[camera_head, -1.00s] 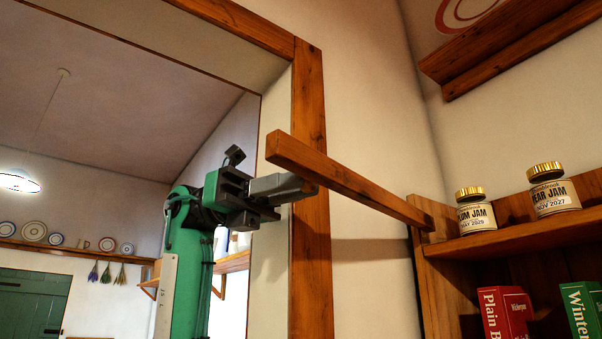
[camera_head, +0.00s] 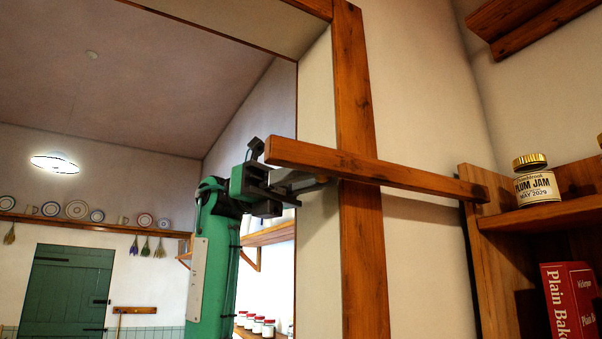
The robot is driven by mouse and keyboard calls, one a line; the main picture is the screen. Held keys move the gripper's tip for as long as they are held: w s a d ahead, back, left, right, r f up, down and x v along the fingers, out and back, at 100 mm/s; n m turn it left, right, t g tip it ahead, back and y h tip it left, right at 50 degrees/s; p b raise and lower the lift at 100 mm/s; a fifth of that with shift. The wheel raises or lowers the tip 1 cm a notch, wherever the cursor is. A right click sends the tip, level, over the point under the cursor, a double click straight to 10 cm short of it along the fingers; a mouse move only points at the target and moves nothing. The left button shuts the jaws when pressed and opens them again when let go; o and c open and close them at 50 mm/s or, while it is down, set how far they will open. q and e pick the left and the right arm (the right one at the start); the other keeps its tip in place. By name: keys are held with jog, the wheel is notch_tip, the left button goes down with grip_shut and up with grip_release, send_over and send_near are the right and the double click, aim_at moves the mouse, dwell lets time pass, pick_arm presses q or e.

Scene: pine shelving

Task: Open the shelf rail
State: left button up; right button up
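The shelf rail (camera_head: 375,170) is a long square wooden bar. Its right end meets the upright side of the pine shelf (camera_head: 486,255), and its free left end juts out into the room, away from the shelf front. My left gripper (camera_head: 312,182), on a green arm from below left, is just under and behind the rail near its free end. The rail hides part of the fingers, so their gap and any contact with the rail cannot be made out. My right gripper is not in view.
A plum jam jar (camera_head: 536,182) stands on the upper shelf board, with a red box (camera_head: 570,300) below. A wooden post (camera_head: 362,255) rises behind the rail. A green door (camera_head: 66,290) and a plate shelf (camera_head: 90,222) are far left.

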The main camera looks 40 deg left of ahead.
pick_arm(q)
jog(key=shift+o, duration=0.9)
jog(key=shift+w+d, duration=0.25)
jog(key=shift+w, duration=0.05)
jog(key=shift+w+d+f, duration=0.1)
jog(key=shift+w, duration=0.15)
jog(key=s+a+b, duration=0.2)
jog(key=a, duration=1.2)
jog(key=shift+s, duration=0.15)
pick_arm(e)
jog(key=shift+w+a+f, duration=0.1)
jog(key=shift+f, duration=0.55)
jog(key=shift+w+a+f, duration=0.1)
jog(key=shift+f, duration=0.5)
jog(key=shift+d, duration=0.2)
